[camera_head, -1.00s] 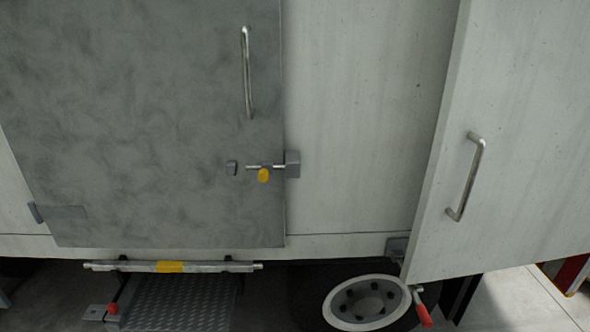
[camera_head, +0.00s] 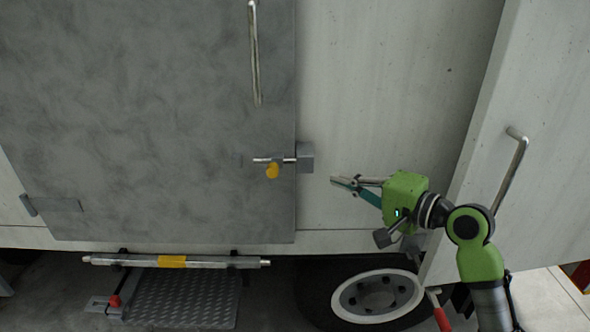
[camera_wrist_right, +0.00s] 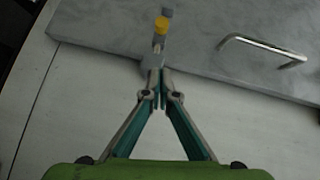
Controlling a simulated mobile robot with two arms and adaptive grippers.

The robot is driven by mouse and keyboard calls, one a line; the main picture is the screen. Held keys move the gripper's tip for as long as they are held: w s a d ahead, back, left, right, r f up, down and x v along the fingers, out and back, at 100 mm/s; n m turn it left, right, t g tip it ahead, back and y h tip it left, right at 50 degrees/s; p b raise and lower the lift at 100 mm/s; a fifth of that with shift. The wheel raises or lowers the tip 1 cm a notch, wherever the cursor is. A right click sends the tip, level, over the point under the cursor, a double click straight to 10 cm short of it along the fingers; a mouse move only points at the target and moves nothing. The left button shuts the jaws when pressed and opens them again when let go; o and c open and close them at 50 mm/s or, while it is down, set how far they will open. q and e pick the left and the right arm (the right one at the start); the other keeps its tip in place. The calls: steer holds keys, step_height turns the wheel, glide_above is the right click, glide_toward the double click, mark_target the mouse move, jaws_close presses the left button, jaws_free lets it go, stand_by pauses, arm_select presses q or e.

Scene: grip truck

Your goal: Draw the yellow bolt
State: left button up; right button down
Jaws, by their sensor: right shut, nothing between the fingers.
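The yellow bolt knob (camera_head: 272,171) hangs below a thin metal rod at the right edge of the grey door (camera_head: 170,120). The rod reaches the grey block (camera_head: 305,157) on the white wall just right of the door. My right gripper (camera_head: 333,181) is shut and empty, to the right of the block and slightly lower, apart from the knob. In the right wrist view, the yellow knob (camera_wrist_right: 161,24) shows beyond the closed fingertips (camera_wrist_right: 160,84), with the grey block partly behind them. My left gripper is not in view.
A vertical metal handle (camera_head: 254,55) is on the grey door above the bolt. An open white door (camera_head: 545,150) with its own handle (camera_head: 512,170) stands at the right, close to my right arm. A bar with a yellow band (camera_head: 172,261), a step and a wheel (camera_head: 377,295) are below.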

steer(key=p+x, duration=0.3)
steer(key=x, duration=0.6)
steer(key=shift+w+a, duration=0.25)
arm_select(q)
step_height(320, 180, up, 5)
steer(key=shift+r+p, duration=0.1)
steer(key=shift+p, duration=0.95)
arm_select(e)
steer(key=a, duration=0.2)
steer(key=a+f, duration=0.1)
steer(key=a, duration=0.1)
steer(key=shift+w+f, duration=0.1)
steer(key=shift+w, duration=0.05)
